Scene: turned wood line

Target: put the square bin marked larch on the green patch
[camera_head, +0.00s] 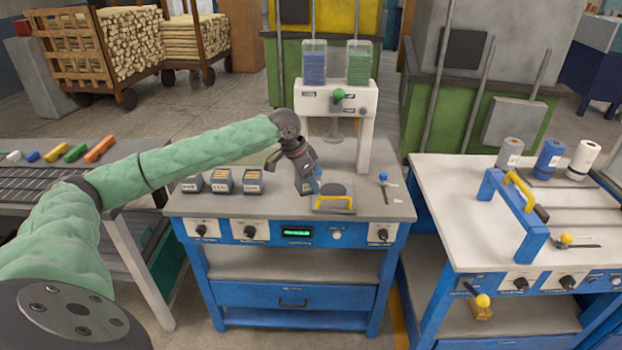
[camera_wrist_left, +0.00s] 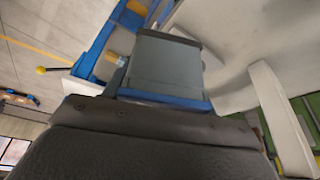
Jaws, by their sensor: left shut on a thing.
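My left gripper (camera_head: 306,180) is above the middle of the blue-framed workbench (camera_head: 235,204), just left of a dark round plate. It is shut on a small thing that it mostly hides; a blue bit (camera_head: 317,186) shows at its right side. In the left wrist view a grey block (camera_wrist_left: 165,62) with a blue lower edge (camera_wrist_left: 170,100) fills the space before the gripper. Three small square bins, left (camera_head: 192,184), middle (camera_head: 222,182) and right (camera_head: 253,182), stand left of the gripper. Their labels are too small to read surely. I cannot make out a green patch.
A white press (camera_head: 357,125) with two clear containers (camera_head: 314,64) stands behind the gripper. A second workbench (camera_head: 450,190) stands right; a conveyor (camera_head: 40,182) stands left.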

